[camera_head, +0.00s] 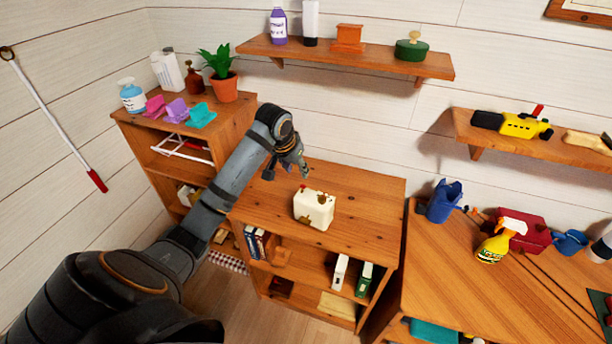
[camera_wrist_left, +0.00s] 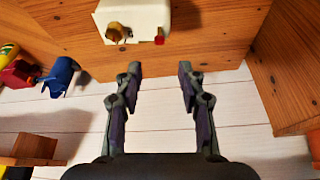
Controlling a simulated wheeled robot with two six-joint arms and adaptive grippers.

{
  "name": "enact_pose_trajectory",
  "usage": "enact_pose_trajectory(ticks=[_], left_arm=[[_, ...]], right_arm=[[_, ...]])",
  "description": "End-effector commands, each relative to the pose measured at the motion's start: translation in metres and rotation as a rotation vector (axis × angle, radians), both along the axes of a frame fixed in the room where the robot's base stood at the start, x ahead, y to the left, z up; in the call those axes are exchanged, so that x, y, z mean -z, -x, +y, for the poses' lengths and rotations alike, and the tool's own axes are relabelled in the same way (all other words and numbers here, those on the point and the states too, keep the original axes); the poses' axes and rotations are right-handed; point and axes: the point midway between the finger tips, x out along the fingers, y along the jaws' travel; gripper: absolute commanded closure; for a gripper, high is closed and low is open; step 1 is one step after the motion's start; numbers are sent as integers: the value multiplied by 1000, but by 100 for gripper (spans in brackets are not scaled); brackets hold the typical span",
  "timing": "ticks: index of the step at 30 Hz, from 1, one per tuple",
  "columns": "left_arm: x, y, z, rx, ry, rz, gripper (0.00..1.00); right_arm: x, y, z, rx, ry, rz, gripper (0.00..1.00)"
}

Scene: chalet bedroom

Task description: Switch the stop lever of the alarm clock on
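The alarm clock looks like a cream-white box (camera_head: 313,210) standing on the top of the middle low wooden shelf. It also shows at the top of the left wrist view (camera_wrist_left: 150,16). A small red piece (camera_wrist_left: 159,40) and a brass-brown round part (camera_wrist_left: 116,32) sit on it; I cannot tell for certain which is the stop lever or its position. My left gripper (camera_head: 299,170) is above the shelf, behind and slightly left of the clock in the head view. Its two fingers (camera_wrist_left: 159,75) are apart with nothing between them, clear of the clock. My right gripper is not in view.
A wall shelf (camera_head: 350,58) with several items hangs above the left gripper. A side cabinet on the left holds a potted plant (camera_head: 224,88) and small items. A desk on the right bears a yellow spray bottle (camera_head: 494,246) and a blue jug (camera_head: 443,203). The shelf top around the clock is bare.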

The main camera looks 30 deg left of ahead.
Motion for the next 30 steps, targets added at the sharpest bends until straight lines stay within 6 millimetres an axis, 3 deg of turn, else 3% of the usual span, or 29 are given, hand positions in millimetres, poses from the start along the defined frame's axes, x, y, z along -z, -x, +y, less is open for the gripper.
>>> enact_pose_trajectory(ticks=[7,15,21,30], left_arm=[[10,-5,0,-1,4,5,60],[62,-26,1,-1,5,5,60],[89,-37,3,-1,2,3,60],[97,-40,4,1,0,1,60]], right_arm=[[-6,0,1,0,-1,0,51],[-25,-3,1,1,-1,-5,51],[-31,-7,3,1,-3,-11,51],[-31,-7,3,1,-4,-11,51]])
